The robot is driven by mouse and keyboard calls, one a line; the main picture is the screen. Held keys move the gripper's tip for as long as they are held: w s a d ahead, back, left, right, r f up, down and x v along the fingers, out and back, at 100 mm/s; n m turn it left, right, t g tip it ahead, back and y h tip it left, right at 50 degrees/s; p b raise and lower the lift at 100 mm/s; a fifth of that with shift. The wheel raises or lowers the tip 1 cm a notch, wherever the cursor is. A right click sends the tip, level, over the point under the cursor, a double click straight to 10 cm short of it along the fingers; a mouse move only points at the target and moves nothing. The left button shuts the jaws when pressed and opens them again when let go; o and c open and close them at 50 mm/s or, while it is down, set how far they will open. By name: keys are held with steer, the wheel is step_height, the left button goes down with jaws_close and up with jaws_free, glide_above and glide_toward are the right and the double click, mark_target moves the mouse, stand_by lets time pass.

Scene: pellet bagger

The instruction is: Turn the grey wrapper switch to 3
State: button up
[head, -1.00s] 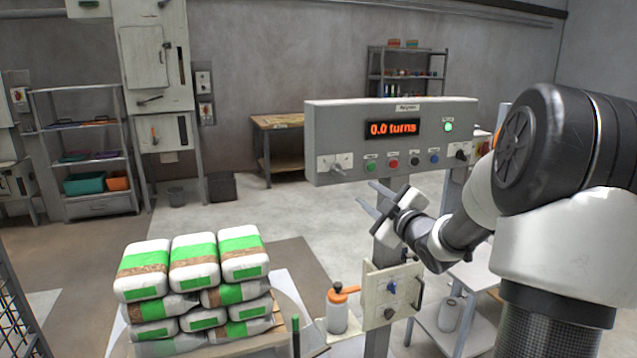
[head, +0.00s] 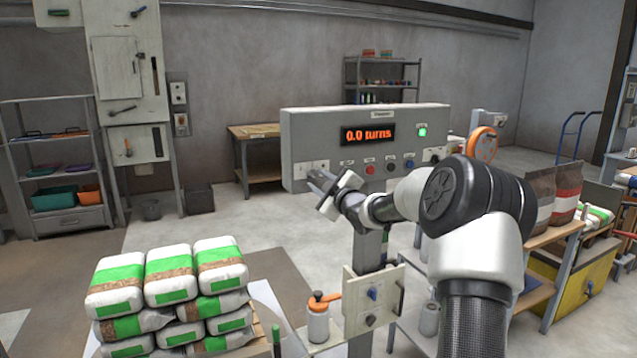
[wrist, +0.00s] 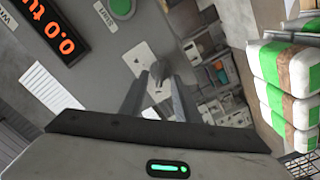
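The wrapper's grey control panel (head: 435,128) stands in the middle of the head view, its orange display (head: 368,134) reading 0.0 turns. A pale switch plate (head: 299,171) is at its lower left corner. The grey switch on it is mostly hidden by my gripper, so its setting cannot be read. My gripper (head: 315,181) is in front of this plate. In the wrist view the two fingers (wrist: 150,78) are apart, with their tips over the pale plate (wrist: 136,56). I cannot tell whether they touch the switch.
Several coloured buttons (head: 390,168) run along the panel's lower edge, right of the plate. Stacked green and white bags (head: 170,275) stand at the lower left. A lower box (head: 372,307) with knobs and an orange-topped bottle (head: 318,320) are below the arm.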

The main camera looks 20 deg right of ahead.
steer(key=shift+w, duration=0.45)
steer(key=shift+c, duration=0.4)
jaws_close()
steer(key=shift+m+p, duration=0.3)
steer(key=m+p, duration=0.3)
steer(key=m, duration=0.1)
steer(key=shift+r+m, duration=0.15)
steer(key=shift+m, duration=0.15)
steer(key=shift+d+m+p, duration=0.15)
steer(key=shift+m+p, duration=0.9)
steer(key=shift+m, duration=1.25)
